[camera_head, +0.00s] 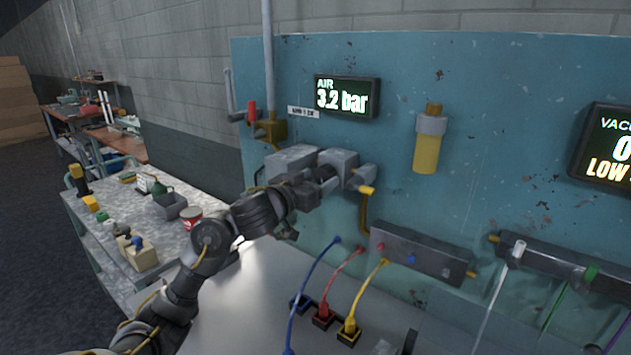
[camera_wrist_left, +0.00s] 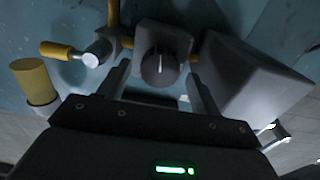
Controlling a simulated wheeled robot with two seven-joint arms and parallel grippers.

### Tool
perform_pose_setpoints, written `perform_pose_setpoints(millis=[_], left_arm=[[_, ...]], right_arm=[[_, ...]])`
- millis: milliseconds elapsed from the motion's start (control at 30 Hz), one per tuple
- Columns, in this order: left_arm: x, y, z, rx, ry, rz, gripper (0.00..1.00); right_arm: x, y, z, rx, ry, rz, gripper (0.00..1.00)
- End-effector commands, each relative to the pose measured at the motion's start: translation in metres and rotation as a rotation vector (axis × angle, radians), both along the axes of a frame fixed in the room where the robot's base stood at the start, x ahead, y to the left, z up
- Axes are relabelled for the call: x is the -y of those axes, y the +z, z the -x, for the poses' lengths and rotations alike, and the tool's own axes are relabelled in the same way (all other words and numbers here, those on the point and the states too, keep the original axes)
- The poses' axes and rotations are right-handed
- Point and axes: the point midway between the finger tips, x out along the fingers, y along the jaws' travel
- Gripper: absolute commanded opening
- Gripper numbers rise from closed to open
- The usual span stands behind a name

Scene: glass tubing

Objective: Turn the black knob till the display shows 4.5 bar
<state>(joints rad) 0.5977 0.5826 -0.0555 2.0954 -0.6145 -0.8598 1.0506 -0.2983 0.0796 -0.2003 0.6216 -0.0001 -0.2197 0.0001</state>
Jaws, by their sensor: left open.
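The AIR display (camera_head: 346,97) on the blue panel reads 3.2 bar. The black knob (camera_wrist_left: 160,68), round with a pale pointer line, faces the left wrist camera on a grey block. My left gripper (camera_wrist_left: 157,88) is open, with one finger on each side of the knob; I cannot tell whether they touch it. In the head view my left gripper (camera_head: 318,187) is at the grey regulator block (camera_head: 340,160) below the display, and the knob is largely hidden behind it. My right gripper is not in view.
A yellow cylinder (camera_head: 426,150) hangs right of the regulator. A grey manifold (camera_head: 420,250) and blue, red and yellow tubes (camera_head: 358,300) are below. A second display (camera_head: 607,150) is at the right edge. A cluttered side bench (camera_head: 120,215) stands at left.

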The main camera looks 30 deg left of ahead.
Motion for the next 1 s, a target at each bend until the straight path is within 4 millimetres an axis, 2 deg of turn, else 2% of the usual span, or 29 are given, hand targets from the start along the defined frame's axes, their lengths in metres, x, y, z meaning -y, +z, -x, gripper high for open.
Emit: perform_pose_setpoints(millis=[200,533,767,1000], left_arm=[[0.0001,0.0000,-0.0002,0.000,0.000,0.000,0.63],[-0.0001,-0.0002,0.0000,0.000,0.000,0.000,0.20],[-0.0002,-0.0002,0.0001,0.002,0.001,-0.022,0.20],[-0.0003,-0.0004,0.0002,0.017,0.001,-0.139,0.20]], right_arm=[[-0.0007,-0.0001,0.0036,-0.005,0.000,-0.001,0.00],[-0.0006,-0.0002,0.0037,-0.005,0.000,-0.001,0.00],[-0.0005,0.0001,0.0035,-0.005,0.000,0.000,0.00],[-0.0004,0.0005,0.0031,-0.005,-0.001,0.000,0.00]])
